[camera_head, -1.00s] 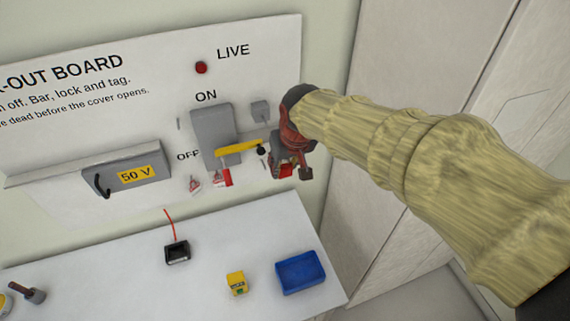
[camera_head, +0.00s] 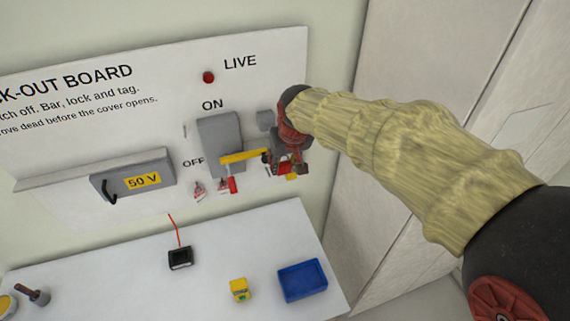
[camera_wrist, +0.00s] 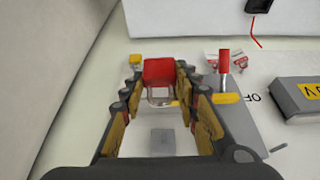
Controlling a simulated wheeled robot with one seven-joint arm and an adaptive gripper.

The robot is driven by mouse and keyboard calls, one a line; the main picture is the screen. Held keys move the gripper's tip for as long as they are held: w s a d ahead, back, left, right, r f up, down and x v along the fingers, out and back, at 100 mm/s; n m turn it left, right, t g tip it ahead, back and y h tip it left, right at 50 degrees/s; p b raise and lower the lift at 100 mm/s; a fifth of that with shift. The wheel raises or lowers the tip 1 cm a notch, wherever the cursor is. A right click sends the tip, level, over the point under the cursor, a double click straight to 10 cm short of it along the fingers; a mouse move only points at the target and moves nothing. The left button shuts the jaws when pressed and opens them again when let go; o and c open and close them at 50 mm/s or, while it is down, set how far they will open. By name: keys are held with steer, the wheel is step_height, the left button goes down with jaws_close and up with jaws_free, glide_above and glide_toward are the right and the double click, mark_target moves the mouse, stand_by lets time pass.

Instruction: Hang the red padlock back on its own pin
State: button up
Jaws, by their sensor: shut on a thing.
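The red padlock (camera_wrist: 159,72) sits between the fingertips of my gripper (camera_wrist: 158,85) in the wrist view, with its pale shackle toward the palm. My gripper is shut on it. In the head view, my gripper (camera_head: 286,163) is close to the lower right of the white board (camera_head: 60,125), right of the yellow bar (camera_head: 243,157). The padlock is mostly hidden there by the gripper. I cannot make out which pin is its own, or whether the shackle touches one.
The grey switch (camera_head: 220,138) with a red-ended piece (camera_head: 232,185) and tags (camera_head: 198,190) is left of my gripper. A small yellow thing (camera_wrist: 135,60) is on the board near the padlock. Below, the table holds a blue tray (camera_head: 302,281), yellow block (camera_head: 239,290) and black box (camera_head: 180,258).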

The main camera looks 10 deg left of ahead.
steer(key=shift+w+a+r+p, duration=0.1)
steer(key=shift+w+a+p, duration=0.8)
steer(key=shift+w, duration=1)
steer(key=shift+w+a+p, duration=0.75)
steer(key=shift+w+a, duration=0.2)
steer(key=shift+w, duration=0.9)
steer(key=shift+w+a+r+p, duration=0.1)
steer(key=shift+w+a+p, duration=0.8)
steer(key=shift+w, duration=1)
steer(key=s+d+b, duration=0.3)
steer(key=s+d, duration=0.1)
steer(key=s, duration=0.4)
steer(key=shift+r, duration=0.15)
steer(key=shift+s, duration=0.1)
